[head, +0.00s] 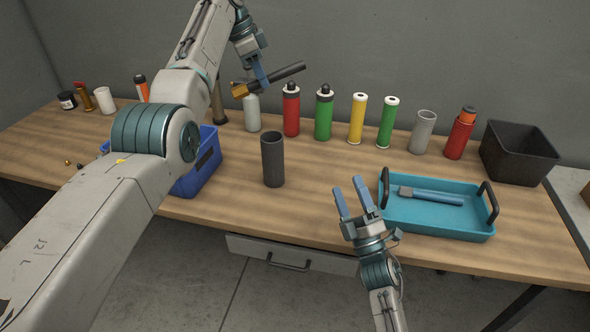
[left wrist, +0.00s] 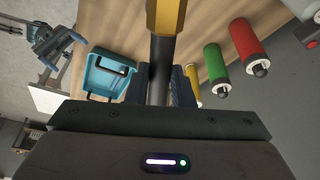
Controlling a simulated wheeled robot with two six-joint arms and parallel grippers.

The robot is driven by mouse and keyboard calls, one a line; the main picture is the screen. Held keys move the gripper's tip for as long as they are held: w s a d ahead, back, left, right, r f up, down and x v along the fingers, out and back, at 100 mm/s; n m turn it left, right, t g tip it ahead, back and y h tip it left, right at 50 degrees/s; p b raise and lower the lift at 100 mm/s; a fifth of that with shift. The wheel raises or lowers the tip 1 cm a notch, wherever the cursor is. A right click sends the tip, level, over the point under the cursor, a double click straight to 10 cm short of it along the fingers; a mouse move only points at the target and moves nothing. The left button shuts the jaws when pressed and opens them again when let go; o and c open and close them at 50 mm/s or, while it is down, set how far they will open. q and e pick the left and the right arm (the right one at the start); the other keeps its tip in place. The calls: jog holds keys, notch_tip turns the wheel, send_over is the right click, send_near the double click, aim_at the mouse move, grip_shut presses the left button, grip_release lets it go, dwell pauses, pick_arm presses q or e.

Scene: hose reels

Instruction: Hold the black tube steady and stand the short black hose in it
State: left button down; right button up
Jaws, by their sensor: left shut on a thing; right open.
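The black tube (head: 272,160) stands upright and open-topped on the table, in the middle of the head view. My left gripper (head: 262,80) is shut on the short black hose (head: 290,72), which has a brass-coloured end (head: 240,90). It holds the hose tilted, well above the table and behind the tube. In the left wrist view the hose (left wrist: 160,70) runs between the fingers, with its yellow end (left wrist: 164,14) at the top. My right gripper (head: 352,198) is open and empty, at the table's front edge, right of the tube and apart from it.
A teal tray (head: 435,222) holding a grey-and-blue tool lies at right. A black bin (head: 518,152) is at far right. A row of red, green, yellow and grey cylinders stands along the back. A blue bin (head: 205,160) is left of the tube. The table around the tube is clear.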

jog(key=w+a+f+n+g+y, duration=0.1)
jog(key=w+a+n+g+y, duration=0.5)
jog(key=n, duration=0.7)
jog(key=n+g+h, duration=0.3)
jog(key=n, duration=0.6)
send_near(269, 149)
notch_tip(269, 149, down, 3)
jog(key=w, duration=0.3)
jog(key=x, duration=1.1)
jog(key=shift+w+d+f, duration=0.2)
jog(key=shift+w, duration=0.2)
